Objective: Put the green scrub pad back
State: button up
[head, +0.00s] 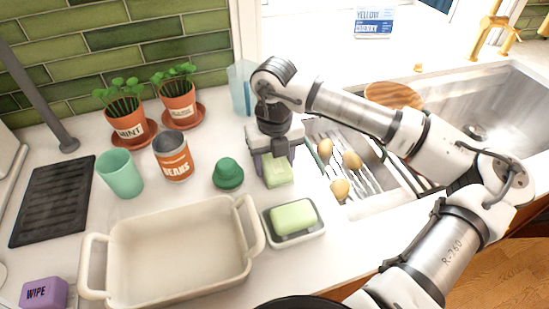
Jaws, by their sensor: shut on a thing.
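My gripper (273,157) points down over the counter to the left of the sink. It is shut on a pale green block, which I take to be the green scrub pad (278,173). The pad's upper part is hidden between the fingers. I cannot tell whether its underside touches the counter. A similar pale green bar (294,216) lies in a small white dish (312,232) just in front of the gripper.
A dark green dome-shaped thing (228,174) stands close left of the gripper. A cream baking dish (180,262) fills the front left. A beans can (172,157), a green cup (119,174) and potted herbs (127,126) stand behind it. Several yellowish round things (351,160) lie on the sink rack.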

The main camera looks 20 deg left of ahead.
jog(key=shift+f, duration=0.15)
jog(key=o, duration=1)
jog(key=shift+c, duration=0.2)
jog(key=shift+r, duration=0.3)
notch_tip(320, 180, up, 12)
jog(key=b, duration=0.2)
jog(key=shift+f, duration=0.1)
